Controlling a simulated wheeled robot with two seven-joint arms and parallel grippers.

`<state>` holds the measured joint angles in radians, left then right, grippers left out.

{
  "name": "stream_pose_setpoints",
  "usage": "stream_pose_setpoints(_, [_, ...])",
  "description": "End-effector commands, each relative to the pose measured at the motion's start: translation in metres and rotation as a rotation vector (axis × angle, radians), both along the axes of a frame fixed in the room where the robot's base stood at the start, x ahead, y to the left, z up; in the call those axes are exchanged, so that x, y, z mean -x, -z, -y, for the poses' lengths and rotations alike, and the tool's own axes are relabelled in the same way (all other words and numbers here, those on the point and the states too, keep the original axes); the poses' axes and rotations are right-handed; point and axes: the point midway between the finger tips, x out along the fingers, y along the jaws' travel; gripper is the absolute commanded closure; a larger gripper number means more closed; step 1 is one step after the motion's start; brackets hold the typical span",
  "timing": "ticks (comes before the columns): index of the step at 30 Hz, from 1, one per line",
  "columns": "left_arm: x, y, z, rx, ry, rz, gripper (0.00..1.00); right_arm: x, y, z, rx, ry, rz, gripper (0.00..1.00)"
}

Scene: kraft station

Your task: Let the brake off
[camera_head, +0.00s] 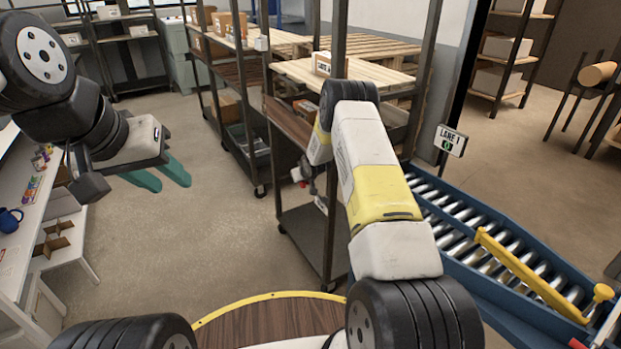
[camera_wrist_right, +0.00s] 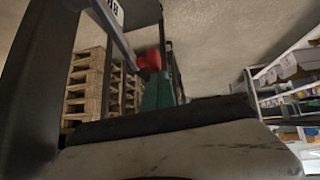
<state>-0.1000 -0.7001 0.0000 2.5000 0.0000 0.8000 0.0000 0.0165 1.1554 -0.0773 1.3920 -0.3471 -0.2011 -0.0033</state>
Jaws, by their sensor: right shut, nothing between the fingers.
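A red knob (camera_wrist_right: 150,60) shows in the right wrist view at the end of a dark bar (camera_wrist_right: 118,38). I cannot tell for sure that this is the brake. My right gripper (camera_wrist_right: 158,90) has its teal fingers together just below the knob; I cannot tell whether they touch it. In the head view a small red part (camera_head: 297,174) shows beside the dark shelf cart, near my right wrist, and my arm hides most of that area. My left gripper (camera_head: 171,184) is open and empty over the floor at the left.
The dark shelf cart (camera_head: 310,232) stands close to my right arm. A blue roller conveyor (camera_head: 500,309) with a yellow bar (camera_head: 525,272) is at the right. A white workbench (camera_head: 28,245) with a blue mug (camera_head: 9,220) is at the left. The floor between is clear.

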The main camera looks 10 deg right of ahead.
Motion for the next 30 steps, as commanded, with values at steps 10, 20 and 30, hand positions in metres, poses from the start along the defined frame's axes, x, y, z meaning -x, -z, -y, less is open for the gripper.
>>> stream_pose_setpoints(10, [0.0, 0.0, 0.0, 0.0, 0.0, 0.0, 0.64, 0.017, -0.014, 0.003, 0.0, 0.001, -0.005, 1.0])
stream_pose_setpoints(20, [0.0, 0.0, 0.0, 0.0, 0.0, 0.0, 0.64, 0.051, -0.05, 0.007, 0.0, 0.0, -0.002, 1.0])
stream_pose_setpoints(30, [0.0, 0.0, 0.0, 0.0, 0.0, 0.0, 0.64, 0.055, -0.055, 0.007, 0.0, 0.0, 0.0, 1.0])
